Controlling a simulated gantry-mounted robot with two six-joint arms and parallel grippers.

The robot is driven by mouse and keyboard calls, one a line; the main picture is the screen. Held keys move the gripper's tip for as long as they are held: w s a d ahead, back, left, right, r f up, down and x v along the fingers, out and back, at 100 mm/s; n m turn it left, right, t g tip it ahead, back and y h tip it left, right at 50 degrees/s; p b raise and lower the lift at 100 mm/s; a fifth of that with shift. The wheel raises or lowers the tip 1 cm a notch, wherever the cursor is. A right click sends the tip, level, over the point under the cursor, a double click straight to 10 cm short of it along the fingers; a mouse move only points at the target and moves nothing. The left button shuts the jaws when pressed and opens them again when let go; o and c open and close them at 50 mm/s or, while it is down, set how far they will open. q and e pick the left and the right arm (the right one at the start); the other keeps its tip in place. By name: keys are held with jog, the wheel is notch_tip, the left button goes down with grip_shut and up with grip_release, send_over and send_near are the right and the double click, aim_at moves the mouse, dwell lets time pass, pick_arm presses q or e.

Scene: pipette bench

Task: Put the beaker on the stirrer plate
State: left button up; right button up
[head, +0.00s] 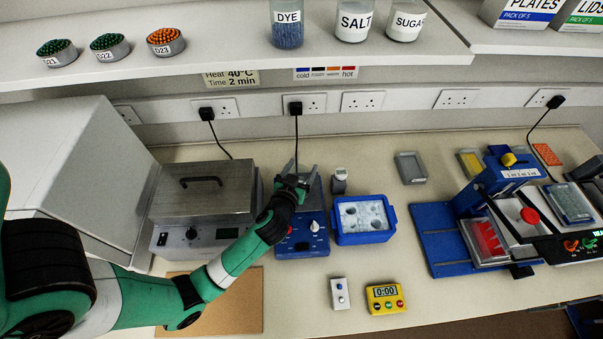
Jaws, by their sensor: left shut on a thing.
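The stirrer plate (318,243) is a blue unit with a white knob and a red button, standing in the middle of the bench. Its grey top shows only in part behind my gripper. My left gripper (298,174) is over the back part of the stirrer plate, its fingers pointing away toward the wall. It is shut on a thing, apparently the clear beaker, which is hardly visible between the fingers. I cannot tell whether the beaker touches the plate top. My right gripper is not in view.
A metal water bath (205,195) stands close on the left, a blue ice tray (365,238) close on the right. A small grey item (340,181) stands behind. A white remote (340,293) and yellow timer (385,297) lie in front. A power cable (297,140) hangs behind.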

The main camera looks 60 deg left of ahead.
pick_arm(q)
jog(key=shift+f, duration=1.05)
jog(key=o, duration=1.4)
jog(key=shift+s, duration=0.1)
jog(key=shift+c, duration=0.2)
jog(key=shift+r, duration=0.2)
jog(key=v, duration=0.9)
jog(key=shift+d+f, duration=0.1)
jog(key=shift+d, duration=0.1)
jog(key=p+v, duration=0.2)
jog(key=p, duration=0.3)
jog(key=shift+s+d, duration=0.2)
jog(key=shift+s, duration=0.15)
